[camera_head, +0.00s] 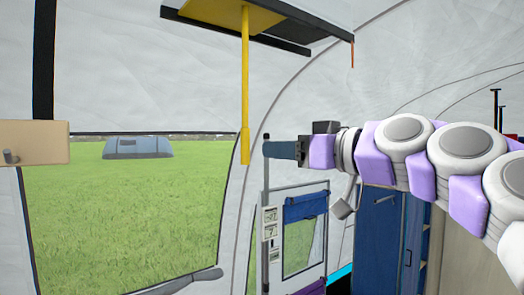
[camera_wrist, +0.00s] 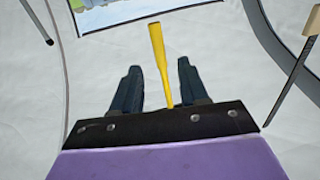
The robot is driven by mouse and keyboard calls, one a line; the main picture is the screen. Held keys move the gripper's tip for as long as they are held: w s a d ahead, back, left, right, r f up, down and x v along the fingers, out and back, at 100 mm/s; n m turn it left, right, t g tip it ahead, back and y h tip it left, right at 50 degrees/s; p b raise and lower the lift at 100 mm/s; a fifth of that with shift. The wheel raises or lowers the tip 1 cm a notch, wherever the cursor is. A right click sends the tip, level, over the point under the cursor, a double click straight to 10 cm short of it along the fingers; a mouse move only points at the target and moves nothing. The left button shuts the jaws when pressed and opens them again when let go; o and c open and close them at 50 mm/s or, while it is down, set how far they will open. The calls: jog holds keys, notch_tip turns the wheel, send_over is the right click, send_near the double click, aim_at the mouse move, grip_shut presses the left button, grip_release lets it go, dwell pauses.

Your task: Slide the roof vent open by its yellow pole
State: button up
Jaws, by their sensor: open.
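The yellow pole (camera_head: 245,85) hangs straight down from the roof vent's yellow panel (camera_head: 225,14), and its lower end is thicker. The vent's dark frame (camera_head: 290,38) runs along the ceiling. My gripper (camera_head: 268,149) is open and empty, pointing left, just right of the pole's lower end in the head view. In the wrist view the pole (camera_wrist: 157,50) shows in the gap between the two fingers of my gripper (camera_wrist: 158,66), touching neither in the picture. Its depth relative to the fingertips is hard to tell.
A large window (camera_head: 120,215) opens on grass and a distant tent. A blue cabinet (camera_head: 378,235) and a stand with a blue roll (camera_head: 305,205) are below my arm. A beige box (camera_head: 33,143) is at the left edge. The space left of the pole is clear.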

jog(key=v, duration=0.6)
jog(key=shift+s+f, duration=0.1)
jog(key=s+a+f+m+g+h+b, duration=0.1)
jog(key=s+a+f+g+h, duration=0.15)
jog(key=f, duration=0.75)
jog(key=s+a+f+m+g+h+b, duration=0.1)
jog(key=s+a+f+g+h, duration=0.15)
jog(key=f, duration=0.75)
jog(key=s+a+f+m+g+h+b, duration=0.1)
jog(key=s+a+f+g, duration=0.2)
jog(key=f, duration=0.7)
jog(key=s+d+f+m+g+h+b, duration=0.1)
jog(key=s+d+f+m+g+h, duration=0.2)
jog(key=s+d+f, duration=0.3)
jog(key=s+d+f+m+g+h+b, duration=0.1)
jog(key=s+d+f+m+g+h, duration=0.2)
jog(key=s+f, duration=1.2)
notch_tip(320, 180, down, 7)
jog(key=d+h, duration=0.1)
jog(key=d, duration=0.2)
jog(key=shift+f, duration=0.15)
